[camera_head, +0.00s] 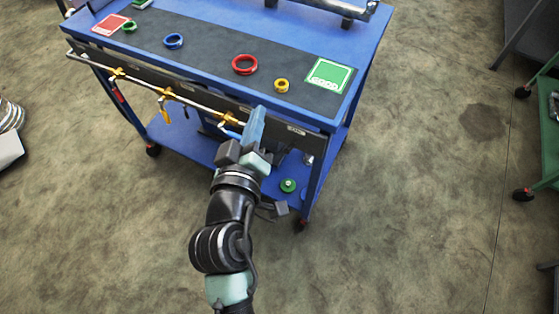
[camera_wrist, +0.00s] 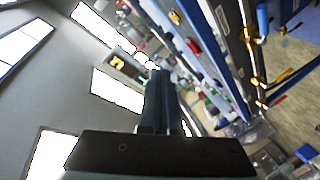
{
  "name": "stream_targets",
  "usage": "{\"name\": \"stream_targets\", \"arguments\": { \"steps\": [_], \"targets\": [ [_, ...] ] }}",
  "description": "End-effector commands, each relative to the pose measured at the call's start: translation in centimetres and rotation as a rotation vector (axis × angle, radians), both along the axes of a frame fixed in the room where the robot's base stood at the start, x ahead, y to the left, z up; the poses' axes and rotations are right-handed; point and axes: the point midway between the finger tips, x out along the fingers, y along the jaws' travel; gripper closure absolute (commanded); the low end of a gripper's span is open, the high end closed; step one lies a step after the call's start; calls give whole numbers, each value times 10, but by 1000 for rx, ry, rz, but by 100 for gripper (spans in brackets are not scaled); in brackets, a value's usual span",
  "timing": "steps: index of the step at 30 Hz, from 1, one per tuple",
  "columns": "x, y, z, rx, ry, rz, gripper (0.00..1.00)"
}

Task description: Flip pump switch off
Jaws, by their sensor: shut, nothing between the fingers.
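No pump switch can be made out in either view. My gripper (camera_head: 256,118) is shut and empty in front of the right part of the blue cart's front edge. In the wrist view, my gripper's dark fingers (camera_wrist: 161,85) are together and point up in the picture. A metal pipe with several brass valves (camera_head: 168,93) runs along the cart's front, left of my gripper. My gripper and wrist hide part of the front panel and lower shelf. A small pale label (camera_head: 296,130) shows on the panel right of my gripper.
The blue cart (camera_head: 357,78) carries a dark mat with red, blue, green and yellow rings and a green GOOD card (camera_head: 329,76). A green round part (camera_head: 288,185) sits on its lower shelf. A green cart (camera_head: 548,130) stands at the far right. Open floor lies between the carts.

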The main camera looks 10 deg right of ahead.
Motion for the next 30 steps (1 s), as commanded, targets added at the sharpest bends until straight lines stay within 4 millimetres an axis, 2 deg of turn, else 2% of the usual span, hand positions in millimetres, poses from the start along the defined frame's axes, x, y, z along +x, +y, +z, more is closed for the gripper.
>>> {"name": "stream_targets", "arguments": {
  "steps": [1,3,6,9,23,26,30],
  "targets": [
    [-7,1,-39,-22,42,-4,100],
    [-14,3,-66,-50,83,-6,100],
    [-23,5,-93,-82,126,-9,100],
    [-28,7,-107,-99,150,-8,100],
    [-28,6,-111,-107,159,-9,100],
    [-21,4,-113,-106,157,-9,100],
    [-3,-3,-118,-108,157,-11,100]
  ]
}}
